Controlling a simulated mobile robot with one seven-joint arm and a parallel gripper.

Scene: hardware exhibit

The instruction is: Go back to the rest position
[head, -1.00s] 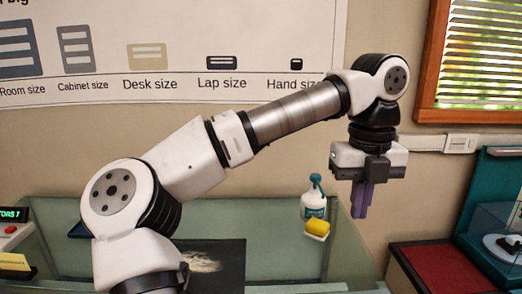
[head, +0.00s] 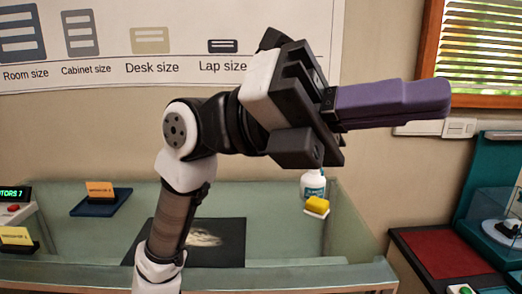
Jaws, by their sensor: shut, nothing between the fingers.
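My gripper (head: 425,102) is raised in the upper right of the head view, in front of the wall. Its purple fingers point to the right and a little towards me, pressed together with nothing between them. My arm is folded up, with the wrist bent over at the top. The gripper is well above the glass-sided case and touches nothing. The gripper's body partly hides the white spray bottle (head: 313,186) behind it.
A yellow sponge (head: 317,205) lies beside the bottle. A black mat (head: 222,254) with a pale smear lies in the case. A blue stand with an orange label (head: 100,197) is at the left. A red-topped table (head: 447,253) stands at the right.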

